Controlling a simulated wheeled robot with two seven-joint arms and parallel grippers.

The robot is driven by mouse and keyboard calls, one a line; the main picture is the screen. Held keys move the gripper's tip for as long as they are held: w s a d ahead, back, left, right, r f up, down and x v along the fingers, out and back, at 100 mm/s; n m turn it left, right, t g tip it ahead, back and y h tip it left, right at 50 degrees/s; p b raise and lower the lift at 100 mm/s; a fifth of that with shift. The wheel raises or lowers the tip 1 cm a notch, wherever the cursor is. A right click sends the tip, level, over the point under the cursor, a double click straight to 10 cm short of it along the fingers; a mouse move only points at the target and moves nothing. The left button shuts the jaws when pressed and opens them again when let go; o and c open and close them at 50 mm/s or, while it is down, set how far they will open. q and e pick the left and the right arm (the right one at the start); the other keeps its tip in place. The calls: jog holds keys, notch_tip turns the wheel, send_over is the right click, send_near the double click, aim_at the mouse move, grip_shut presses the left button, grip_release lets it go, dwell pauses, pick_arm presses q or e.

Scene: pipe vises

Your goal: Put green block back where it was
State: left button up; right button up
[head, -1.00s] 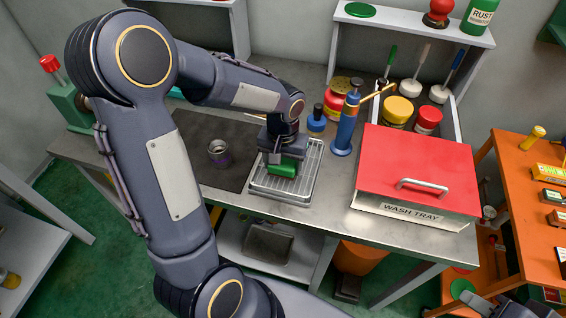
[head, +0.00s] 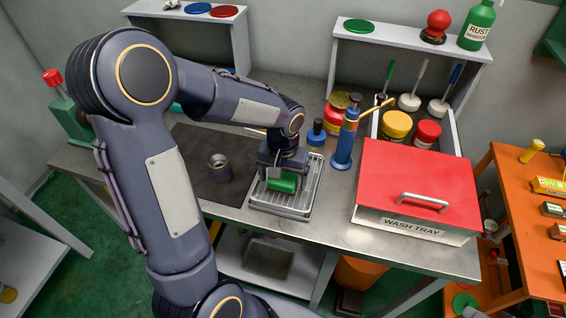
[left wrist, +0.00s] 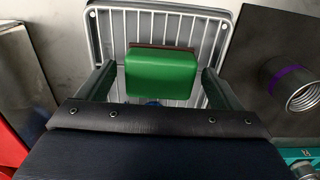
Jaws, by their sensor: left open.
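The green block (head: 283,182) is over the grey wire-rack tray (head: 297,206) on the metal bench. My left gripper (head: 281,178) points down at it. In the left wrist view the block (left wrist: 162,73) lies between the two fingers (left wrist: 158,88), with a gap on each side, and the gripper is open. A brown edge shows along the block's far side. The white rack bars (left wrist: 115,35) show around it. I cannot tell whether the block touches the rack. My right gripper is not in view.
A metal cup with a purple band (head: 219,168) stands on the dark mat left of the tray. A blue torch-like tool (head: 346,140) stands behind it to the right. The red-lidded wash tray box (head: 415,180) is to the right.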

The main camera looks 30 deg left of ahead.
aim_at(283, 178)
pick_arm(q)
notch_tip(283, 178, up, 10)
jog(key=s+d+t+h, duration=0.2)
jog(key=s, duration=0.6)
jog(key=s+d+r+m+t+h, duration=0.1)
jog(key=s+d+t, duration=0.1)
jog(key=s, duration=0.7)
jog(key=shift+r+t+h, duration=0.2)
jog(key=shift+t+h, duration=0.2)
jog(key=shift+t, duration=0.4)
jog(key=shift+d, duration=0.1)
